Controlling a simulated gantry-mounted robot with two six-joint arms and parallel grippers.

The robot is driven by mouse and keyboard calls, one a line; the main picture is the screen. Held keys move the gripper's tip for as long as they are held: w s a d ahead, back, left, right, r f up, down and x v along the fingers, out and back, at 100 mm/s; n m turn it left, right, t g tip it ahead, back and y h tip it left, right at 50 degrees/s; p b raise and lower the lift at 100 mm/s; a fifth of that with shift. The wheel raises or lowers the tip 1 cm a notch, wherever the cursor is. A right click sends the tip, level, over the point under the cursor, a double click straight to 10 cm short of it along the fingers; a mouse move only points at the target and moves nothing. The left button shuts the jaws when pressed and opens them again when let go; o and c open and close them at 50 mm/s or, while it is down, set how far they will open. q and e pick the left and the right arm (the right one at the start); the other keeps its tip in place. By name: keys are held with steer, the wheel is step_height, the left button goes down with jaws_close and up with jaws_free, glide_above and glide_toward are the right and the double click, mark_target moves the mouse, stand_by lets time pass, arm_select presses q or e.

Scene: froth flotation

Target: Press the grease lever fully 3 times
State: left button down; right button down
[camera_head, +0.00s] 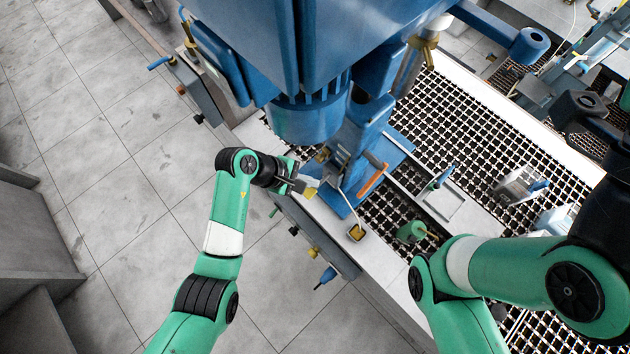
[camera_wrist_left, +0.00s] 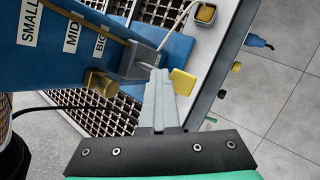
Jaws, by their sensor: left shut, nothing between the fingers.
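My left gripper (camera_head: 312,183) is shut and empty beside the blue machine, over the near edge of its bench. In the left wrist view the closed fingertips (camera_wrist_left: 160,74) are next to a small yellow tab (camera_wrist_left: 183,82) and a grey metal block (camera_wrist_left: 138,62). The yellow tab also shows in the head view (camera_head: 309,193). I cannot tell whether this tab is the grease lever, or whether the fingers touch it. An orange-handled lever (camera_head: 373,180) stands tilted to the right of the gripper. My right gripper is not in view.
A thin cable runs to a yellow-topped box (camera_head: 355,232) on the bench edge. The blue machine body (camera_head: 310,110) stands behind the gripper. A green container (camera_head: 411,232) is on the dark grating (camera_head: 455,135). The tiled floor at left is clear.

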arm_select(q)
steer(key=shift+w+d+r+p, duration=0.1)
steer(key=shift+d+r+p, duration=0.05)
steer(key=shift+r+p, duration=1.2)
steer(key=shift+r, duration=0.25)
steer(key=shift+f, duration=0.2)
steer(key=shift+f+b, duration=0.3)
steer(key=shift+b, duration=0.05)
steer(key=shift+s+a+f+b, duration=0.1)
steer(key=shift+f+b, duration=0.3)
steer(key=shift+f, duration=0.25)
steer(key=shift+s+a+f+b, duration=0.1)
steer(key=shift+f+b, duration=0.25)
steer(key=shift+f, duration=0.3)
stand_by(0.6)
stand_by(0.4)
steer(key=shift+w+d+r+p, duration=0.1)
steer(key=shift+r+p, duration=0.6)
steer(key=shift+r, duration=0.15)
steer(key=shift+w+d+r+p, duration=0.1)
steer(key=shift+r+p, duration=0.6)
steer(key=shift+r, duration=0.15)
steer(key=shift+r, duration=0.1)
